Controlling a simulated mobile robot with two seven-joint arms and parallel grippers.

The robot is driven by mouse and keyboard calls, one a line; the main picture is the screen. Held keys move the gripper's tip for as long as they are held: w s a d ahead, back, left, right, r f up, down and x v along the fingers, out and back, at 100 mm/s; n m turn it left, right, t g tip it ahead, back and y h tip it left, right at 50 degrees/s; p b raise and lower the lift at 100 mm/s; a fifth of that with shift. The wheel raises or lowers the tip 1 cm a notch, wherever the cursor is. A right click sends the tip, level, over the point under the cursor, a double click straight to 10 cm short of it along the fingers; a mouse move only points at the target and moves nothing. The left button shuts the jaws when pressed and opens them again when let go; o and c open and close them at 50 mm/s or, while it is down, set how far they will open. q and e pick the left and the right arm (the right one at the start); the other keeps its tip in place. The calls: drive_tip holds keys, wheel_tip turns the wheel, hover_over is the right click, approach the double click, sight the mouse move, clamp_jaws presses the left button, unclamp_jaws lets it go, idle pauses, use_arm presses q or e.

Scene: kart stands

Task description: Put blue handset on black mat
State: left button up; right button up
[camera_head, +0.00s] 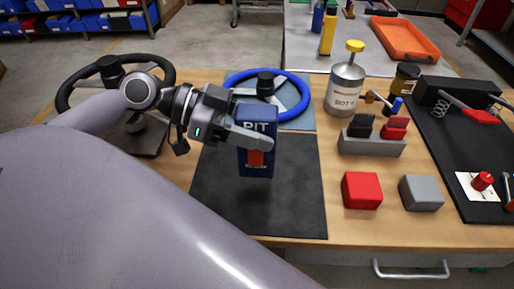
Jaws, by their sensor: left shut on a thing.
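The blue handset (257,167) is a dark blue upright block with white "PIT" lettering and a red patch. My left gripper (256,139) is shut on its upper part. The handset is upright over the black mat (222,203), with a dark shadow on the mat below it. It seems to be a little above the mat, but exact contact is hard to tell. The gripper hides part of the handset's front. My right gripper is not in view.
A blue steering wheel (301,99) is behind the mat and a black steering wheel (67,83) is to the left. A red block (361,190), grey block (421,192), grey holder (371,146) and silver bottle (345,91) stand to the right. The mat's front is clear.

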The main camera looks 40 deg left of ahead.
use_arm(q)
drive_tip(key=shift+f, duration=2.55)
drive_tip(key=shift+f+b, duration=0.2)
drive_tip(key=shift+b, duration=0.15)
drive_tip(key=o, duration=1.2)
drive_tip(key=shift+o, duration=0.2)
drive_tip(key=shift+r, duration=0.1)
